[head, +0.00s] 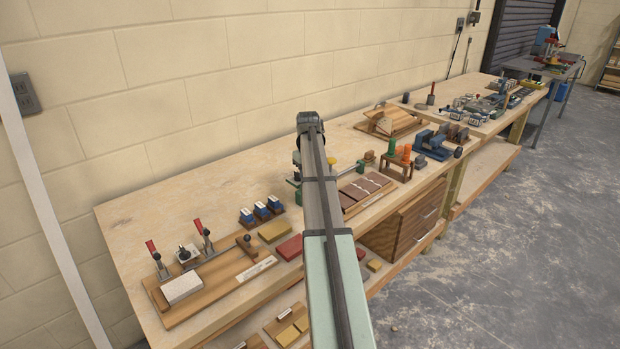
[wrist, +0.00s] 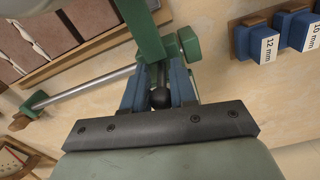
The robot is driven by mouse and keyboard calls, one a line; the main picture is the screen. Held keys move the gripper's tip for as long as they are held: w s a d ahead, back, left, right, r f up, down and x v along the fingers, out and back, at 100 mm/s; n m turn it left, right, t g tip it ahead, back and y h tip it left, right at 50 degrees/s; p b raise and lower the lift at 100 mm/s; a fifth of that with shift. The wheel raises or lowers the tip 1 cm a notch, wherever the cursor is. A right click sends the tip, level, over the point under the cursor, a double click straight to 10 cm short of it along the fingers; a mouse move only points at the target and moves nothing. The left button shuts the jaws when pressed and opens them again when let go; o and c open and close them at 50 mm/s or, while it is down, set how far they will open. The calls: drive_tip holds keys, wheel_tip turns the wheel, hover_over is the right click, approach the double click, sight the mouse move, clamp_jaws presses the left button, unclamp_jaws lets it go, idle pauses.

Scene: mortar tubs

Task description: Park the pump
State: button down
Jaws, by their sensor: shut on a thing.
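My gripper (wrist: 160,76), with blue fingers, is shut in the wrist view. A green tool with a steel rod (wrist: 92,87) lies at the fingertips, and the fingers close on its green part. It has a green upright, a round green knob and a green end piece at lower left. A black ball sits between the fingers. I cannot tell whether this tool is the pump. In the head view the green end and rod (head: 347,171) show just right of my arm, which hides the gripper and most of the tool.
Blue blocks (head: 262,212) marked 12 mm and 10 mm stand on the bench (head: 165,200) near the wall. A tray of brown strips (head: 364,189) lies right of my arm. A board with red-handled clamps (head: 222,287) is front left. A blue vise (head: 432,146) stands farther right.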

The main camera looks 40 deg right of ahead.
drive_tip(key=c, duration=1.1)
unclamp_jaws()
drive_tip(key=shift+a, duration=0.5)
drive_tip(key=shift+c, duration=0.2)
drive_tip(key=shift+o, duration=0.5)
drive_tip(key=shift+d, duration=0.15)
drive_tip(key=shift+r, duration=0.1)
wheel_tip(320, 180, up, 14)
drive_tip(key=shift+f, duration=0.2)
drive_tip(key=shift+w, duration=0.1)
